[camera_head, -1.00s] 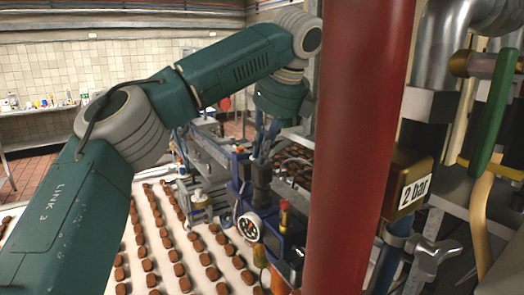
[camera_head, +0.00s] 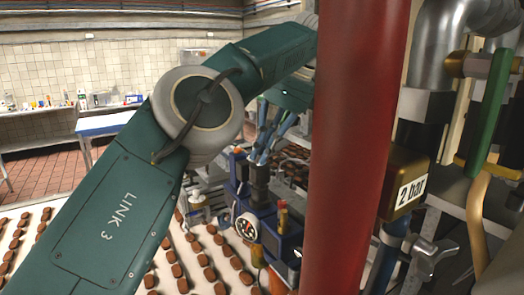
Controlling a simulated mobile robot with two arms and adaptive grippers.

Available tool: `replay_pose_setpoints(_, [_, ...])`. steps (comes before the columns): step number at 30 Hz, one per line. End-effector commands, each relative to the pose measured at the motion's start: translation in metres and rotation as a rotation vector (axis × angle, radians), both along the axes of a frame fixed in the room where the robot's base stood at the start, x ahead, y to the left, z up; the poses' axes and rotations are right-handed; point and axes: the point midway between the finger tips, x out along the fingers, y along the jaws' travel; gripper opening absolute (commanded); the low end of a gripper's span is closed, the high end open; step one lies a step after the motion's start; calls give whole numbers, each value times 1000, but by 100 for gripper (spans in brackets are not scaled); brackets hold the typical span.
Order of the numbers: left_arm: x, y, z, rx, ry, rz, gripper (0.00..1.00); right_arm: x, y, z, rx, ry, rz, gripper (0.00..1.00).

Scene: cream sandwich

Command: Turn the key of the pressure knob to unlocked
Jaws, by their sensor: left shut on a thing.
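The dark pressure knob (camera_head: 259,183) stands upright on the blue machine, above a round white-faced gauge (camera_head: 247,227). My left gripper (camera_head: 260,158) reaches down from the upper right, with its blue-grey fingertips at the top of the knob. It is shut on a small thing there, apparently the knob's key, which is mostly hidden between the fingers. Whether the key is locked or unlocked cannot be made out. My right gripper is not in view.
A thick red column (camera_head: 352,150) stands close in front, just right of the machine. A "2 bar" box (camera_head: 405,185), pipes and a green lever (camera_head: 490,115) are at right. A conveyor (camera_head: 180,245) carries rows of brown sweets.

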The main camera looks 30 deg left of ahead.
Motion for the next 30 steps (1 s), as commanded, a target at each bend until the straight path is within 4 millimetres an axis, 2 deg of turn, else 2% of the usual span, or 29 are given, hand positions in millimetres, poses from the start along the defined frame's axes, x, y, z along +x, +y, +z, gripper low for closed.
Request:
replay_pose_setpoints(20, [1, 1, 0, 0, -2, 39, 0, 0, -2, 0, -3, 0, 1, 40])
replay_pose_setpoints(21, [1, 1, 0, 0, -2, 39, 13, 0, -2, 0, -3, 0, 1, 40])
replay_pose_setpoints(22, [1, 1, 0, 0, -2, 39, 17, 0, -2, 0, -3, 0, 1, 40])
replay_pose_setpoints(30, [0, 0, 0, 0, 0, 38, 17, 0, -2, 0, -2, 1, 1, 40])
